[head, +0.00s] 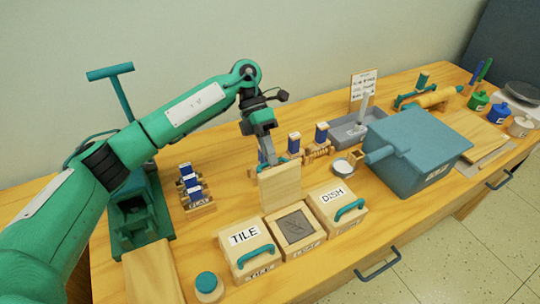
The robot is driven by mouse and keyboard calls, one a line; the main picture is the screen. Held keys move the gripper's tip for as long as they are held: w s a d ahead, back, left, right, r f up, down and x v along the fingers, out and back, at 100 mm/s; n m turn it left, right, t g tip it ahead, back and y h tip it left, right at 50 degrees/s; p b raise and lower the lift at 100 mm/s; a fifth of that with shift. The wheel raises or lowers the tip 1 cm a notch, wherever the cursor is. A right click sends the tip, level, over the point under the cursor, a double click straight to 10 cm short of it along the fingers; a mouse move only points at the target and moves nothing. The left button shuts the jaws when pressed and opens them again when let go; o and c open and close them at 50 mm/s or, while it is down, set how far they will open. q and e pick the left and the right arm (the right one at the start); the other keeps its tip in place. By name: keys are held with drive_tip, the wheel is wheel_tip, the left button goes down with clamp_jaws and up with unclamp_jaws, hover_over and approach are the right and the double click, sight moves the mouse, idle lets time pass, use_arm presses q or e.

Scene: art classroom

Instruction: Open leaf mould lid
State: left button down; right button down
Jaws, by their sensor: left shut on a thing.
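The leaf mould (297,226) is the middle of three wooden boxes; its top is uncovered and shows a grey slab with a leaf print. Its pale wooden lid (281,185) is upright, just behind the box. My left gripper (273,160) comes down from above and is shut on the teal handle at the lid's upper edge; the fingertips are partly hidden. I cannot tell if the lid's lower edge touches the box. My right gripper is not in view.
The TILE box (243,237) stands left and the DISH box (332,193) right, both with closed lids and teal handles. A teal-capped jar (207,283) is at the front. A blue-grey bin (418,150) stands right, a green press (137,215) left.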

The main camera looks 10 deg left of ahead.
use_arm(q)
drive_tip(key=shift+s+d+f, duration=0.1)
drive_tip(key=shift+s+f, duration=0.15)
drive_tip(key=shift+f, duration=0.2)
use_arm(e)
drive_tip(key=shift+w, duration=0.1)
use_arm(q)
drive_tip(key=c, duration=1.8)
unclamp_jaws()
drive_tip(key=o, duration=0.3)
drive_tip(key=shift+d+r, duration=0.1)
drive_tip(key=shift+r, duration=0.05)
drive_tip(key=shift+w, duration=0.1)
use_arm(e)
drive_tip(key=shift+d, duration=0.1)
use_arm(q)
drive_tip(key=shift+r, duration=0.1)
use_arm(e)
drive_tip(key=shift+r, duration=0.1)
